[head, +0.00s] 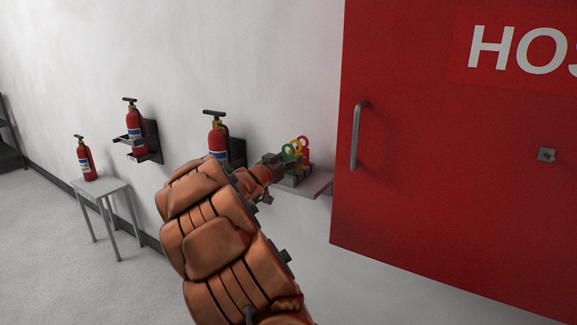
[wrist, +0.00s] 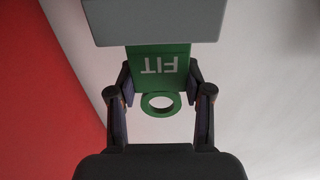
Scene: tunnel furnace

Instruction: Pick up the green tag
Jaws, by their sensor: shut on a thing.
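The green tag (wrist: 158,65) has a ring at its end and the letters "FIT", upside down in the wrist view. Its far end goes behind or into a grey block (wrist: 155,20). My gripper (wrist: 158,80) has a finger on each side of the tag and is shut on it. In the head view, my gripper (head: 272,165) is at the small wall shelf (head: 308,188), and the green tag's ring (head: 289,153) shows just beyond it. A yellow tag (head: 297,149) and a red tag (head: 305,146) stand beside the green one.
A red cabinet (head: 450,170) with a metal handle (head: 356,135) is right of the shelf. Fire extinguishers hang on the wall to the left (head: 136,130) and (head: 216,135), and another (head: 86,160) stands on a small table (head: 100,186).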

